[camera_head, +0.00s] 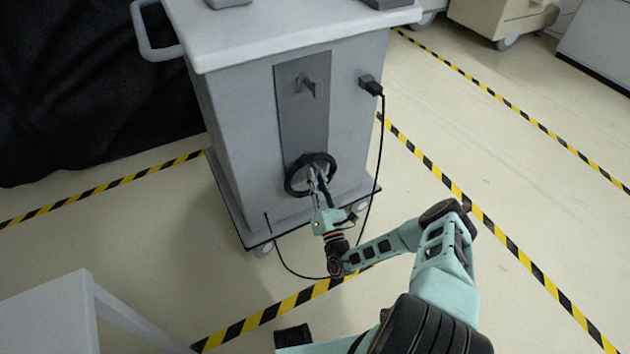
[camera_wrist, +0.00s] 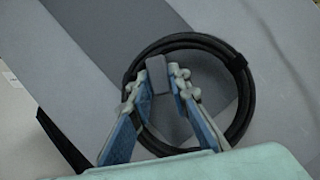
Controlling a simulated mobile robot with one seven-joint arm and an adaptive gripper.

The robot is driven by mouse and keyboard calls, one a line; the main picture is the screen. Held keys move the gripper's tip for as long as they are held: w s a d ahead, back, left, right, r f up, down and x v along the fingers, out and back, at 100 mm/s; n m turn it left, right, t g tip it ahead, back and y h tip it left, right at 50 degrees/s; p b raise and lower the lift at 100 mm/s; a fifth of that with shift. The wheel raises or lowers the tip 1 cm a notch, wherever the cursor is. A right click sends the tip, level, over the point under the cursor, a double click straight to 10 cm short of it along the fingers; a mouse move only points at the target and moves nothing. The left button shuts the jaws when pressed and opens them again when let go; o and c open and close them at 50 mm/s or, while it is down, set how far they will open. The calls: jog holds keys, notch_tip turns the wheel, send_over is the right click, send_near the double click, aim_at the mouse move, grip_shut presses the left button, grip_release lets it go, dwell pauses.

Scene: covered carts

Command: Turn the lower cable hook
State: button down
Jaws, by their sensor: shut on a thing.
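The lower cable hook (camera_wrist: 158,78) is a grey block in the middle of the wrist view. My gripper (camera_wrist: 159,80) is shut on it, with one fingertip on each side. A black coiled cable (camera_wrist: 235,62) forms a ring around the hook and the fingers. In the head view my gripper (camera_head: 319,177) reaches into the cable coil (camera_head: 293,183) low on the cart's panel, and the hook itself is mostly hidden there. The upper cable hook (camera_head: 311,88) sticks out bare, higher on the same dark grey panel (camera_head: 290,125).
The grey cart (camera_head: 235,110) has a white top and a handle (camera_head: 148,45) at left. A black plug (camera_head: 371,86) sits at its right, its cable (camera_head: 381,150) hanging to the floor beside my arm. A white table (camera_head: 50,315) stands at lower left. Open floor lies at right.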

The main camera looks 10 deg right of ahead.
jog(key=n+y, duration=0.1)
jog(key=n, duration=0.1)
jog(key=n+y+b, duration=0.1)
jog(key=n+y, duration=0.1)
jog(key=n, duration=0.1)
jog(key=d+n+y, duration=0.1)
jog(key=n, duration=0.2)
jog(key=shift+w+f+y, duration=0.1)
jog(key=shift+w+y, duration=0.1)
jog(key=shift+y, duration=0.2)
jog(key=shift+n, duration=0.5)
jog(key=c, duration=1.8)
grip_release()
jog(key=v, duration=0.7)
jog(key=shift+s, duration=0.25)
jog(key=shift+d+g, duration=0.1)
jog(key=shift+g, duration=0.2)
